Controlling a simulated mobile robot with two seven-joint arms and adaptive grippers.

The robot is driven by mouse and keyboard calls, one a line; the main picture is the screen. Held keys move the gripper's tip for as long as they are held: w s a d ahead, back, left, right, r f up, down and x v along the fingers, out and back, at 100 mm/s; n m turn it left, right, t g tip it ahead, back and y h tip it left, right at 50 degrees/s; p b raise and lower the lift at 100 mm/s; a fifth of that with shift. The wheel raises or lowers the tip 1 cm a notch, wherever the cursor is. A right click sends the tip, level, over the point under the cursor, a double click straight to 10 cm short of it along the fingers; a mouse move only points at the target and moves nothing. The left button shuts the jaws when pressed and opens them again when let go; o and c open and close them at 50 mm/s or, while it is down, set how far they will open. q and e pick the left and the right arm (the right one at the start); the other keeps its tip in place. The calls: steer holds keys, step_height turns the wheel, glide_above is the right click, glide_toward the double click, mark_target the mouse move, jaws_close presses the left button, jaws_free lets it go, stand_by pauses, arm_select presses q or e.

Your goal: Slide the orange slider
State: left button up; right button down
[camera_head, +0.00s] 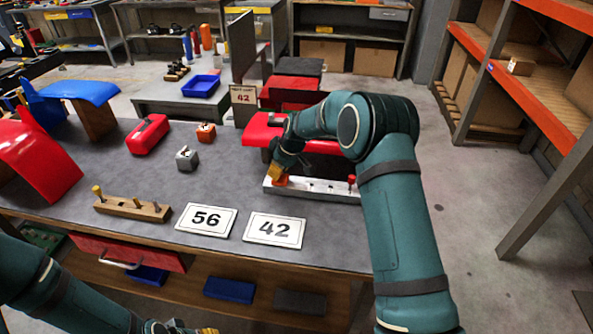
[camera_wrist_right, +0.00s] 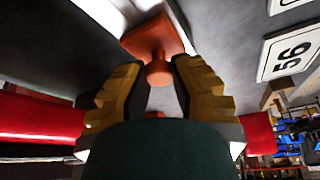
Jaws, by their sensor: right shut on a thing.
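The orange slider (camera_head: 281,181) is at the left end of a pale metal rail (camera_head: 318,188) on the grey table. My right gripper (camera_head: 275,172) comes down over it and partly hides it. In the right wrist view, the slider (camera_wrist_right: 152,37) has a flat block and a round knob. The yellow fingers of my right gripper (camera_wrist_right: 158,78) stand on both sides of the knob and are shut on it. My left gripper (camera_head: 190,328) is at the bottom edge, mostly cut off, and its fingers are unclear.
A red-topped pin (camera_head: 351,181) stands at the rail's right end. Cards reading 56 (camera_head: 206,220) and 42 (camera_head: 275,229) lie in front. A red body panel (camera_head: 262,133) lies behind the rail.

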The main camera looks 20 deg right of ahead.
mark_target(287, 186)
steer(key=shift+w+a+f, duration=0.15)
steer(key=shift+w+a, duration=0.05)
steer(key=shift+a, duration=0.35)
steer(key=c, duration=0.9)
jaws_free()
steer(key=shift+o, duration=1.1)
steer(key=shift+w+a, duration=0.1)
steer(key=shift+w, duration=0.1)
steer(key=shift+s, duration=0.1)
steer(key=v, duration=1.2)
